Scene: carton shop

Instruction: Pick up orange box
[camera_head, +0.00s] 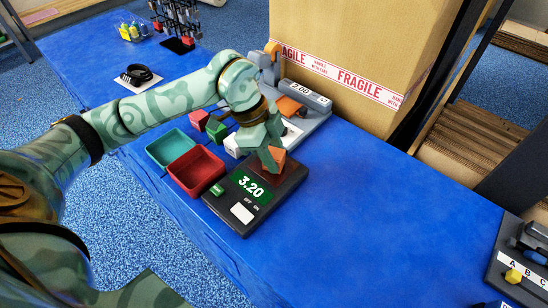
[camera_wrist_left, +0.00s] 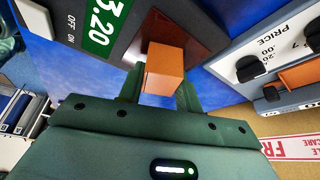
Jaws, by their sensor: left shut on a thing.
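The orange box (camera_head: 278,154) is at the dark scale (camera_head: 291,190), over its brown plate; the scale's display reads 3.20. My left gripper (camera_head: 268,156) reaches down from above and is shut on the orange box. In the left wrist view the orange box (camera_wrist_left: 164,72) sits between the two green fingers (camera_wrist_left: 160,92), with the brown plate (camera_wrist_left: 188,38) behind it. I cannot tell whether the box touches the plate. My right gripper is not in view.
A red tray (camera_head: 196,183) and a teal tray (camera_head: 171,149) lie left of the scale, with small red (camera_head: 199,120), green (camera_head: 216,131) and white (camera_head: 232,147) blocks behind. A grey price machine (camera_head: 305,98) and large carton (camera_head: 355,55) stand behind.

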